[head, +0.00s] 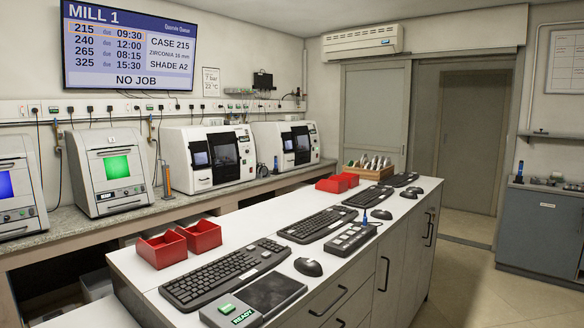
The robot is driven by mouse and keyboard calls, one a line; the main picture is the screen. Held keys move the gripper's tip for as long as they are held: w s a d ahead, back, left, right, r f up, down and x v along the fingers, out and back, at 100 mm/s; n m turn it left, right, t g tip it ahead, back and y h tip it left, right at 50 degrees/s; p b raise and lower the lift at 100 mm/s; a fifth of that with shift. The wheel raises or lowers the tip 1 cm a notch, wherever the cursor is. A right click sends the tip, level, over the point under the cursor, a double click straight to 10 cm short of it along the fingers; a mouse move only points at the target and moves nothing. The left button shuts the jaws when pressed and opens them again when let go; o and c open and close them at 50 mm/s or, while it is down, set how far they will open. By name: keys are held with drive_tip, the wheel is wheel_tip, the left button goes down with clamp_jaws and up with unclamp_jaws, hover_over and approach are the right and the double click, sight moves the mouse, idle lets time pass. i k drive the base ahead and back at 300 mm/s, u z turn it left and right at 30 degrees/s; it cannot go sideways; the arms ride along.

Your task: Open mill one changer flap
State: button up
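Two white milling machines stand on the back bench, a nearer mill (176,154) and a farther mill (264,131). Each has a dark front window and a small screen. I cannot read which of them is mill one. No changer flap can be made out on either at this size. A wall display (130,45) reads "MILL 1", "CASE 215", "ZIRCONIA 16 mm", "SHADE A2" and "NO JOB". My gripper is not in view.
A white island counter (340,262) fills the foreground, with keyboards (225,272), a control box lit "READY" (232,312) and red bins (161,250). Machines with green (117,167) and blue screens stand at left. Open floor (490,295) lies at right, before a doorway.

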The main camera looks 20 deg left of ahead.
sight(286, 136)
drive_tip(key=u, duration=3)
drive_tip(key=i, duration=3.4)
drive_tip(key=z, duration=1.35)
drive_tip(key=i, duration=0.95)
drive_tip(key=u, duration=0.05)
